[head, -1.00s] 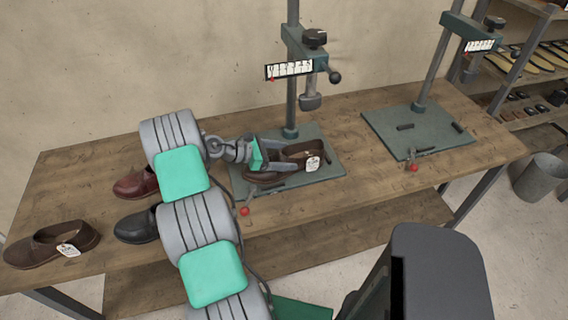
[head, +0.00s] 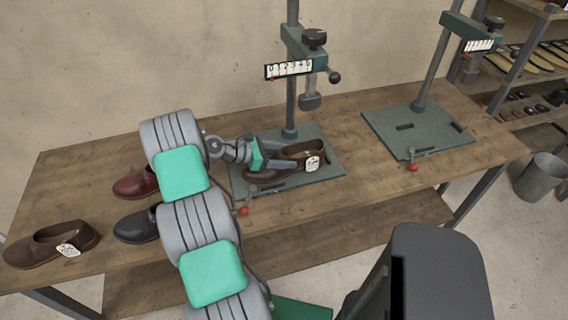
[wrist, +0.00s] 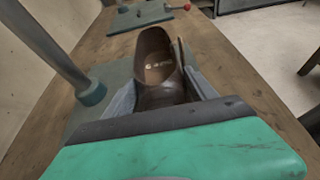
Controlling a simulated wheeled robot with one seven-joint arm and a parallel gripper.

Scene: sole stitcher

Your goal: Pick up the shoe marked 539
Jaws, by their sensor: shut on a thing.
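A dark brown shoe (head: 290,160) with a white tag (head: 312,163) is on the base plate (head: 325,178) of the nearer stitching stand. The tag's number is too small to read. My gripper (head: 284,163) is shut on this shoe, its fingers along the shoe's sides. In the wrist view the shoe (wrist: 155,60) lies between the two fingers with its opening facing up, and some marking shows on its insole. I cannot tell whether its sole touches the plate. Another brown shoe (head: 45,247) with a white tag lies at the left end of the bench.
A red-brown shoe (head: 135,184) and a black shoe (head: 138,227) lie on the bench (head: 90,165), partly behind my arm. The stand's post (head: 292,100) rises close behind the gripper. A red-knobbed lever (head: 245,210) sits in front. A second stand (head: 420,125) is empty at right.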

